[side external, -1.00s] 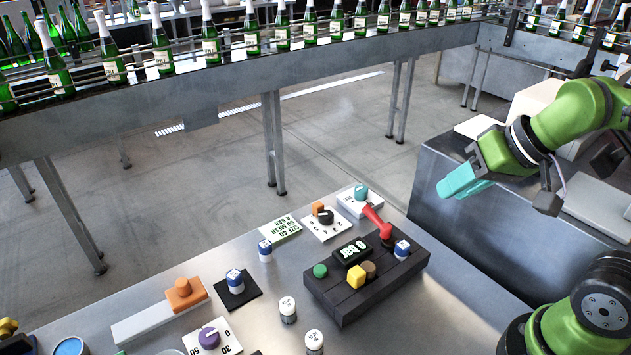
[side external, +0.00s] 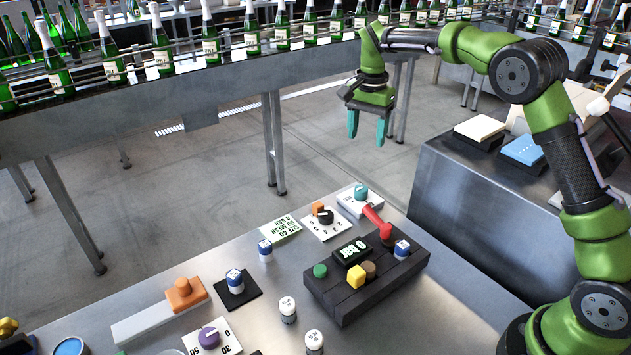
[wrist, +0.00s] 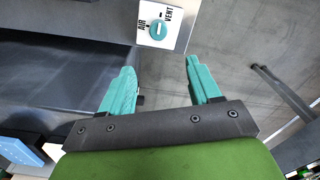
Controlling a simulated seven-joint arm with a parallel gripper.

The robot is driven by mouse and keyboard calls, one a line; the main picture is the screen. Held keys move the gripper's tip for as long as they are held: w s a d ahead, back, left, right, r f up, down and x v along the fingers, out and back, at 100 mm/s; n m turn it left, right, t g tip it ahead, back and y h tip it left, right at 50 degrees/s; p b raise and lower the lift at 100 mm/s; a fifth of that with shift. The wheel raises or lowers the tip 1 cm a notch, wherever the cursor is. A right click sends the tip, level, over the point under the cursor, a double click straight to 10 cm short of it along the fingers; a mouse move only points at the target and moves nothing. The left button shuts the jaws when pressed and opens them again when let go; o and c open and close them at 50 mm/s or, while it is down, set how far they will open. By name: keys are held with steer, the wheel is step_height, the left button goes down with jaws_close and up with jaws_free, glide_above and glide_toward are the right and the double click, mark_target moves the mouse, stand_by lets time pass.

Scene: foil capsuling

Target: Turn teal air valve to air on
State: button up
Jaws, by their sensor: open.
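The teal air valve (side external: 361,192) is a round knob on a white plate at the far corner of the steel table. In the wrist view the teal valve (wrist: 158,31) shows near the top, between the words AIR and VENT on its plate. Its bar runs at a slant, and I cannot tell clearly which word it points to. My gripper (side external: 368,124) has teal fingers pointing down, well above the valve and apart from it. It is open and empty, and its fingers (wrist: 164,72) stand wide apart in the wrist view.
A black knob (side external: 325,215) on a white dial plate is to the left. A bottle conveyor (side external: 220,72) runs behind. The air around my gripper is clear.

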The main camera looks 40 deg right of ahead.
mark_target(361, 188)
steer(key=shift+m, duration=0.6)
step_height(361, 188, down, 16)
steer(key=shift+s+a+r, duration=0.15)
steer(key=shift+r, duration=0.05)
steer(key=shift+c, duration=0.4)
steer(key=c, duration=1)
